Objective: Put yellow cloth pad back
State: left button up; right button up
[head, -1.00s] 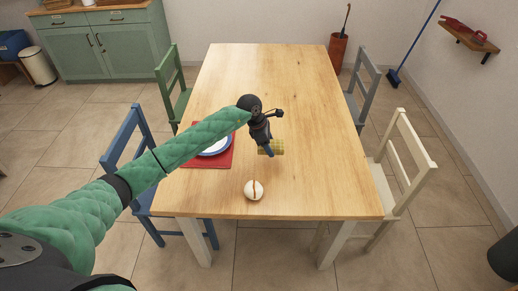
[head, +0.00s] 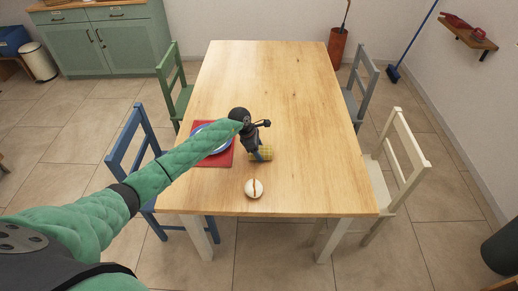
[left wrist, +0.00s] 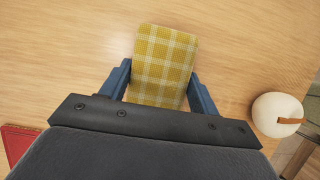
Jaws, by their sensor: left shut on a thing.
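The yellow checked cloth pad (head: 265,156) is at my left gripper (head: 258,157), over the wooden table (head: 285,95). In the left wrist view the pad (left wrist: 161,65) sits between the two blue fingers of the left gripper (left wrist: 160,88), which is shut on it. The pad's near end is hidden behind the gripper body. I cannot tell whether the pad touches the tabletop. My right gripper is not in view.
A white round object with a brown band (head: 254,188) stands at the table's near edge. A blue-rimmed plate (head: 222,138) lies on a red mat (head: 211,161) left of the gripper. Chairs stand along both sides. The table's far half is clear.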

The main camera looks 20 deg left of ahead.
pick_arm(q)
jog(key=shift+f, duration=0.2)
dwell(0.3)
jog(key=o, duration=0.9)
jog(key=shift+o, duration=0.2)
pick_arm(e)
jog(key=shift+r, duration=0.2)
pick_arm(q)
jog(key=shift+r, duration=0.25)
